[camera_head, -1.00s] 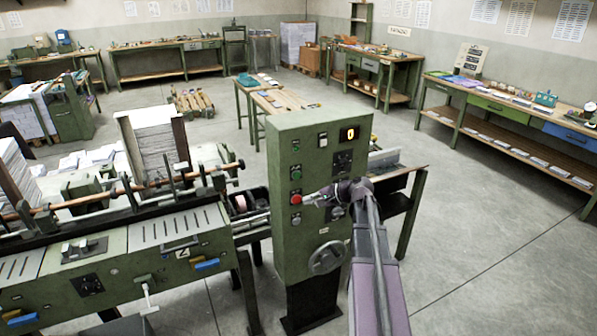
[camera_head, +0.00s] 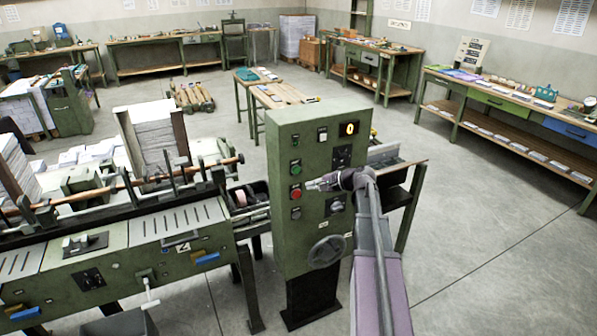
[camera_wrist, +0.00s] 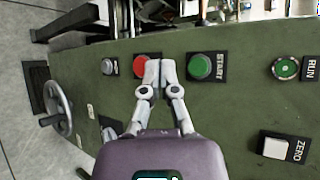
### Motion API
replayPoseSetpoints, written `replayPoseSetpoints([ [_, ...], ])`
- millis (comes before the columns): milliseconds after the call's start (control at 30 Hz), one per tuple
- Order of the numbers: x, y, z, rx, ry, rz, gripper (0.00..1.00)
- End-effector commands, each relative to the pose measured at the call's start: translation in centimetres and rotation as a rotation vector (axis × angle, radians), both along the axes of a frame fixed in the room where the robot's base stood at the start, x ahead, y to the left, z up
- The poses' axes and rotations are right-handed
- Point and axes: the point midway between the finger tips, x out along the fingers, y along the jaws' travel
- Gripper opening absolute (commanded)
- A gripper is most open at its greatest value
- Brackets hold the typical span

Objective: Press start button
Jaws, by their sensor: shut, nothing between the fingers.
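The green control cabinet (camera_head: 310,225) stands in the middle of the head view. Its green start button (camera_wrist: 200,66) is labelled START in the wrist view, and it also shows above the red button in the head view (camera_head: 296,169). The red button (camera_wrist: 140,65) sits left of it in the wrist view and also shows in the head view (camera_head: 296,193). My gripper (camera_wrist: 160,74) is shut and empty. Its fingertips lie between the two buttons in the wrist view, nearer the red one and overlapping its edge. Whether they touch the panel I cannot tell.
A RUN lamp (camera_wrist: 286,68) and a white ZERO switch (camera_wrist: 277,146) are on the same panel. A handwheel (camera_head: 327,251) sticks out lower down. A lit display (camera_head: 349,128) reads 0. The machine's feeder bed (camera_head: 180,222) is at left; floor at right is clear.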

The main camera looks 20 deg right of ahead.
Motion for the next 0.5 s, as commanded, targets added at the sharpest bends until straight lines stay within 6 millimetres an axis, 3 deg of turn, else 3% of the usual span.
replayPoseSetpoints([
  [500, 5.5, 0.2, 0.0, 0.000, 0.001, 0.001, 0.00],
])
